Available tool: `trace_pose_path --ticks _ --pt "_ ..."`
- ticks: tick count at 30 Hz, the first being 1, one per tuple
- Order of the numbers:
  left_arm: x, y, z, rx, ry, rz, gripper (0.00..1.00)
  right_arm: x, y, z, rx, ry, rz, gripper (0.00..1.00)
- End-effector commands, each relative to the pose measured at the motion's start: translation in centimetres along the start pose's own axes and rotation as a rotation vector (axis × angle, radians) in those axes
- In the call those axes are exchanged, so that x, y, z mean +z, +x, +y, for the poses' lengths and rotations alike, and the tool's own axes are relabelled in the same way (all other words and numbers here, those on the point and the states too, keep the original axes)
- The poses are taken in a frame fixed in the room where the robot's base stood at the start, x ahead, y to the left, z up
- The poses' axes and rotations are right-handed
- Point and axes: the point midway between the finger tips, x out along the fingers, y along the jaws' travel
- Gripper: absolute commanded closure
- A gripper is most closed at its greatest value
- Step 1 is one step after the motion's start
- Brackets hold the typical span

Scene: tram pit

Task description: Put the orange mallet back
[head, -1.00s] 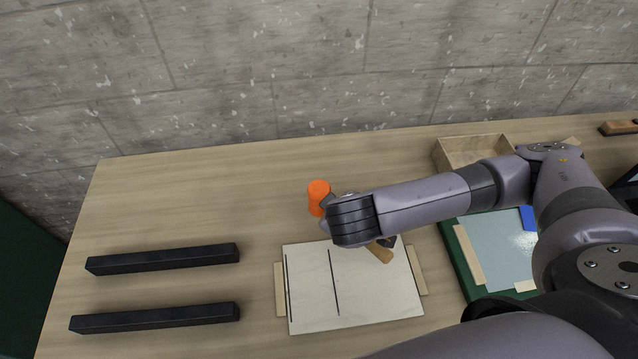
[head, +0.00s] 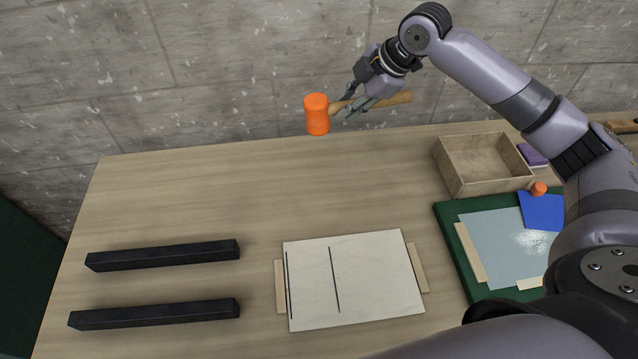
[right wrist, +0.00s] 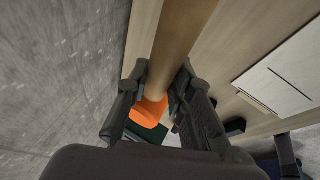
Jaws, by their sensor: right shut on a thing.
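The mallet has an orange head (head: 317,114) and a wooden handle (head: 396,99). My right gripper (head: 357,103) is shut on the handle and holds the mallet up near the back wall, above the far edge of the table. The handle lies roughly level, with the head to the left. In the right wrist view the handle (right wrist: 178,40) runs between the fingers (right wrist: 160,95), with the orange head (right wrist: 149,112) beyond them. My left gripper is not in view.
Two black bars (head: 163,256) lie at the left of the table (head: 200,190). A white board (head: 375,270) lies at front centre. An open wooden box (head: 447,176) stands at the back right, behind a green mat (head: 447,222) with a blue piece (head: 541,211). The back left is clear.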

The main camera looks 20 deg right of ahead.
Motion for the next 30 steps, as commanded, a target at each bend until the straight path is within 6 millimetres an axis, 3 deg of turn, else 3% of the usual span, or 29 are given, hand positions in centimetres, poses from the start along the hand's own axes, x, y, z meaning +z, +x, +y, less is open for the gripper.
trace_pose_path --ticks 10,24,30 --pt "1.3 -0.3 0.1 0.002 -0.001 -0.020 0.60 0.3 0.9 -0.4 -0.001 0.001 0.000 1.00" --pt "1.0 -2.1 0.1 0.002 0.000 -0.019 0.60 4.4 10.9 -4.9 -0.002 0.002 0.000 1.00" --pt "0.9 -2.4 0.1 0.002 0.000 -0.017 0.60 5.4 13.2 -5.9 0.001 0.001 0.000 1.00"
